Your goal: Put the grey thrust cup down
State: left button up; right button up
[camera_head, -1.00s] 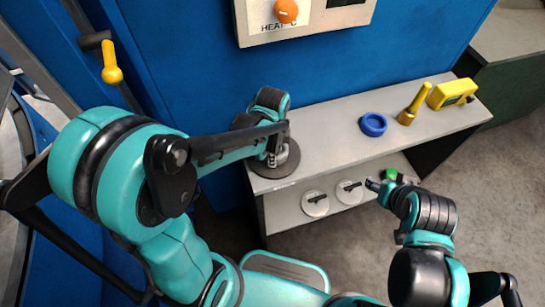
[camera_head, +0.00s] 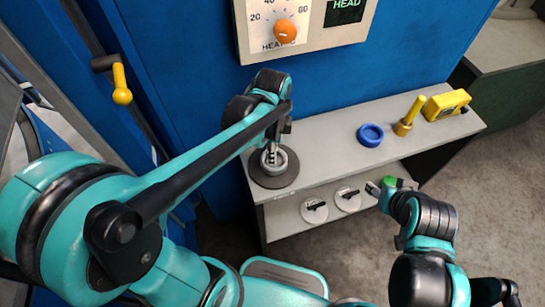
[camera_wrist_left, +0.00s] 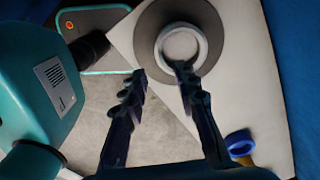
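The grey thrust cup (camera_head: 290,163), a light grey ring, sits on a round dark grey disc (camera_head: 262,181) at the left end of the bench. The ring also shows in the left wrist view (camera_wrist_left: 199,38). My left gripper (camera_head: 272,156) is directly over the cup in the head view. In the left wrist view its fingers (camera_wrist_left: 160,74) are apart; one fingertip overlaps the ring's near edge and the other is beyond the disc. Whether a finger touches the cup I cannot tell. My right gripper (camera_head: 374,189) is by the lower shelf, its fingers too small to read.
On the bench are a blue ring (camera_head: 370,135), a yellow handled tool (camera_head: 408,117) and a yellow box (camera_head: 446,105). Below are two white discs with black handles (camera_head: 314,211) (camera_head: 347,200) and a green piece (camera_head: 390,181). A blue wall with a heat panel (camera_head: 310,40) stands behind.

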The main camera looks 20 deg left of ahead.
pick_arm(q)
jog(key=s+a+r+n+t, duration=0.5)
jog(key=s+n+t, duration=0.1)
jog(key=n, duration=0.9)
jog(key=shift+r+n+t, duration=0.2)
jog(key=shift+n+t, duration=0.2)
jog(key=shift+t, duration=0.1)
jog(key=shift+s, duration=0.15)
